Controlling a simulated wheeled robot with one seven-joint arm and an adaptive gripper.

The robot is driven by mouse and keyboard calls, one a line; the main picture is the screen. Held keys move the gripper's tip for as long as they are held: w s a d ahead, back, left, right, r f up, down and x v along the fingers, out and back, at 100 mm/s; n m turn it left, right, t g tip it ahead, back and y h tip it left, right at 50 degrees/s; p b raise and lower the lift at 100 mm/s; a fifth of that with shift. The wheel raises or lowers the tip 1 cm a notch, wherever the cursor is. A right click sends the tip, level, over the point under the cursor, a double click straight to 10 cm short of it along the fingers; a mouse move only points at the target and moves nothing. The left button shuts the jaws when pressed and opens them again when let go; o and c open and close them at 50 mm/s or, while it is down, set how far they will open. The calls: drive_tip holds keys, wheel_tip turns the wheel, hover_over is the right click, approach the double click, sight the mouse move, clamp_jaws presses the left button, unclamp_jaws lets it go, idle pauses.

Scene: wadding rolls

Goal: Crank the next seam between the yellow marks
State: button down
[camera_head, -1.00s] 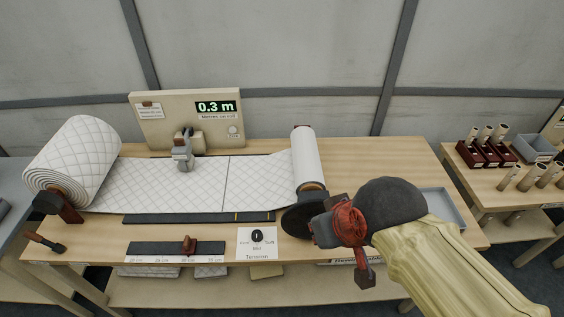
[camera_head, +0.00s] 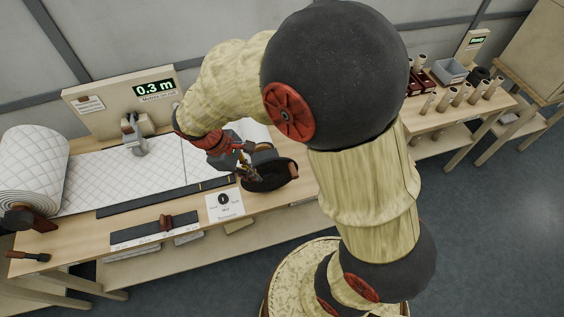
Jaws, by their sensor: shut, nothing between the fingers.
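White quilted wadding (camera_head: 110,178) lies across the table from the big roll (camera_head: 32,165) at the left. A dark seam line (camera_head: 184,158) crosses it. The dark strip (camera_head: 150,198) runs along its front edge; a yellow mark shows faintly near its right end, and the marks are hard to make out. My arm hides most of the take-up roll.
The display box (camera_head: 125,100) reads 0.3 m. A grey clamp-like device (camera_head: 133,140) stands over the wadding. A slider scale (camera_head: 155,230) and a tension card (camera_head: 224,205) lie at the front. A side table (camera_head: 455,120) with tubes stands at the right.

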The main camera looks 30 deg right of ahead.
drive_tip(key=w+d+n+h, duration=0.2)
drive_tip(key=w+d+n, duration=0.2)
drive_tip(key=w+n, duration=0.15)
drive_tip(key=s+d+r+x, duration=0.1)
drive_tip(key=x, duration=1.2)
drive_tip(key=shift+n, duration=0.25)
drive_tip(key=shift+s+d+f+y+p, duration=0.15)
drive_tip(key=shift+d+f+y+p, duration=0.1)
drive_tip(key=shift+d, duration=0.2)
drive_tip(key=shift+s+d+f+y+p, duration=0.15)
drive_tip(key=shift+d+f+p, duration=0.1)
drive_tip(key=shift+d, duration=0.15)
